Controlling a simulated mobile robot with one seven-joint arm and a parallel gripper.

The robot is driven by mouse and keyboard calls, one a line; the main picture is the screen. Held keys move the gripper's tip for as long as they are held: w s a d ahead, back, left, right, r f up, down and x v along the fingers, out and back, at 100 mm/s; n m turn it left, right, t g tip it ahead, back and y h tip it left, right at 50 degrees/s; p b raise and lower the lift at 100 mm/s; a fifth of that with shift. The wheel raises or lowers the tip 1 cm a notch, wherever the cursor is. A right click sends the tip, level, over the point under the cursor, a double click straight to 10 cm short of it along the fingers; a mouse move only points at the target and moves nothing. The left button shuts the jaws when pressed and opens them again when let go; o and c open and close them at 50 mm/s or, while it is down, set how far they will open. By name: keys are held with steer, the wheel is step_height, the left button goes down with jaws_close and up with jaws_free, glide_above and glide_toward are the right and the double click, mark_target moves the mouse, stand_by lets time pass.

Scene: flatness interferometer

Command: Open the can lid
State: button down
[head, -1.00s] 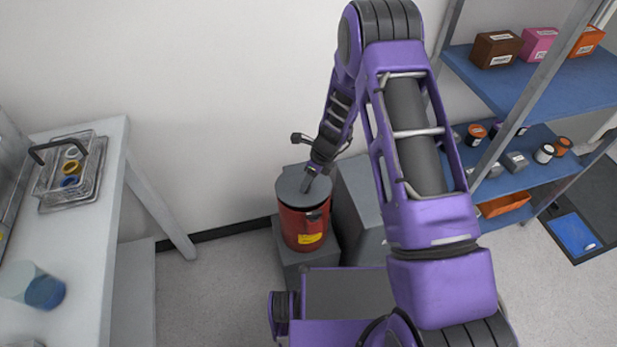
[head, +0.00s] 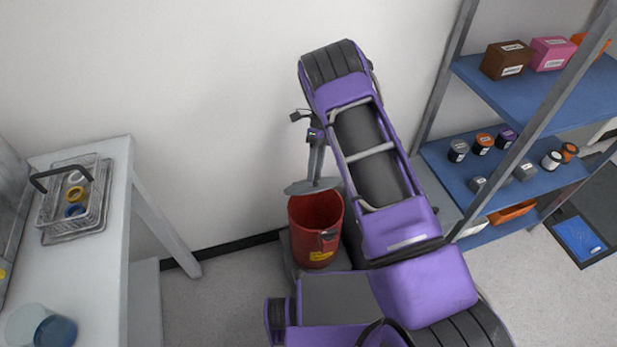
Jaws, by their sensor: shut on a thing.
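The red can (head: 316,235) stands on a grey block against the wall, with a yellow label low on its front. Its mouth is uncovered and its red inside shows. The grey round lid (head: 300,188) is up at the can's back rim, tilted. I cannot tell whether it still touches the rim. My gripper (head: 315,176) points down and is shut on the lid from above. The fingertips are small, and my arm hides the lid's right side.
A white table (head: 104,205) with a wire basket (head: 98,190) and a translucent blue cup (head: 50,328) is at left. A shelf unit (head: 500,192) with boxes and small jars is at right, beyond my arm. Floor between table and can is clear.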

steer(key=shift+w+a+r+g+b, duration=0.2)
steer(key=shift+w+g+b, duration=0.2)
steer(key=shift+w+b, duration=0.25)
steer(key=shift+w+a+r+g+b, duration=0.15)
steer(key=shift+w+g+b, duration=0.25)
steer(key=shift+b, duration=0.45)
steer(key=shift+d+r, duration=0.1)
steer(key=c, duration=0.5)
jaws_free()
step_height(320, 180, up, 10)
steer(key=p, duration=0.1)
